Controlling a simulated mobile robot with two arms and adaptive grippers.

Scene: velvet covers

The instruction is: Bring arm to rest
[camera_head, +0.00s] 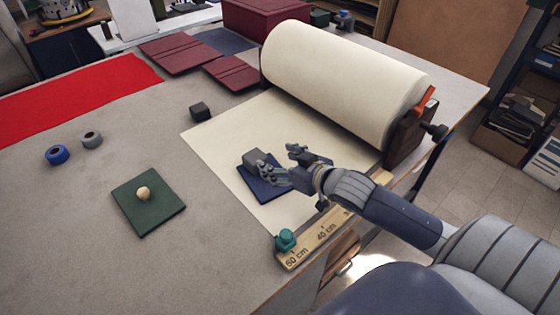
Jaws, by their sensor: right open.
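My right arm comes in from the lower right. Its gripper (277,163) is open above the cream sheet, over the right part of a dark blue square cover (262,190). A grey block (254,157) sits at the back of the blue cover, close to the fingertips; I cannot tell whether they touch it. My left gripper and arm are not in view.
A large cream paper roll (345,80) stands behind the gripper. A wooden ruler (318,240) with a teal knob (286,240) lies along the front edge. A green cover (149,203) with a pale knob, a dark block (200,111) and small rolls (57,155) lie left.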

